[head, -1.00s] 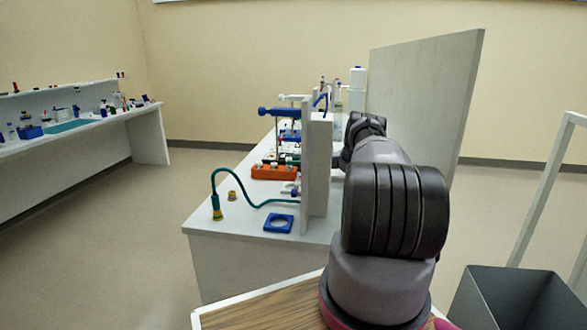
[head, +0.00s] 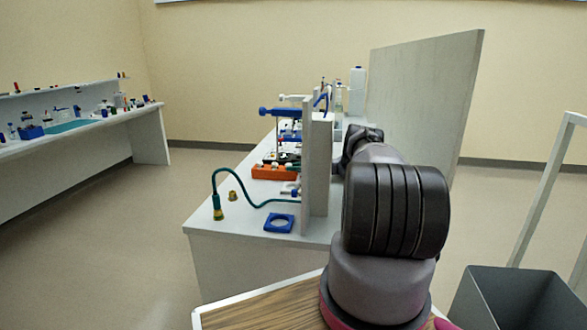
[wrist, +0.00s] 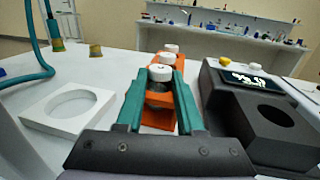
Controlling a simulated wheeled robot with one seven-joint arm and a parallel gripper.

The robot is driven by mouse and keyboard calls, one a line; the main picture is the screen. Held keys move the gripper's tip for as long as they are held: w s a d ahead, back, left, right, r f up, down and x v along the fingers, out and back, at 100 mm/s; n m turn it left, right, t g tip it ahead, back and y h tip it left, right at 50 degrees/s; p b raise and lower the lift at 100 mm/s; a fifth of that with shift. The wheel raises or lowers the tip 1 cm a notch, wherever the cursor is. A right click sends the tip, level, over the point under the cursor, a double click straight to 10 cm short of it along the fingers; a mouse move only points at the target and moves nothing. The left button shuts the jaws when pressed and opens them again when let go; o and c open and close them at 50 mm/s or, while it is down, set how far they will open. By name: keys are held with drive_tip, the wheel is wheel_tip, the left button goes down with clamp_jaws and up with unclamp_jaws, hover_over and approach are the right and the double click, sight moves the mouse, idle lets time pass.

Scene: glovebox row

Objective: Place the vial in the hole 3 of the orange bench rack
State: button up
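A vial with a white cap (wrist: 160,73) and a grey glass body stands upright between the two teal fingers of my gripper (wrist: 161,84) in the wrist view. The fingers lie close along both sides of it and appear shut on it. The orange bench rack (head: 264,172) stands on the bench left of the grey upright panel in the head view. In the wrist view, orange rack (wrist: 181,60) shows behind and below the vial, with two more white caps farther along it. How deep the vial sits in a hole, and which hole, I cannot tell. The panel and arm partly hide my gripper in the head view.
A black device with a lit display (wrist: 245,79) stands close right of my gripper. A green hose (head: 246,202) curves nearby. Grey panel (head: 319,165) stands beside the arm.

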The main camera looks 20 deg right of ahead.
drive_tip(key=shift+o, duration=0.9)
drive_tip(key=shift+s+a+f, duration=0.1)
drive_tip(key=shift+s+f, duration=0.2)
drive_tip(key=shift+f, duration=0.55)
drive_tip(key=shift+r, duration=0.5)
drive_tip(key=v, duration=0.8)
drive_tip(key=r+v, duration=0.1)
drive_tip(key=v, duration=0.3)
drive_tip(key=shift+w+r, duration=0.1)
drive_tip(key=shift+w, duration=0.1)
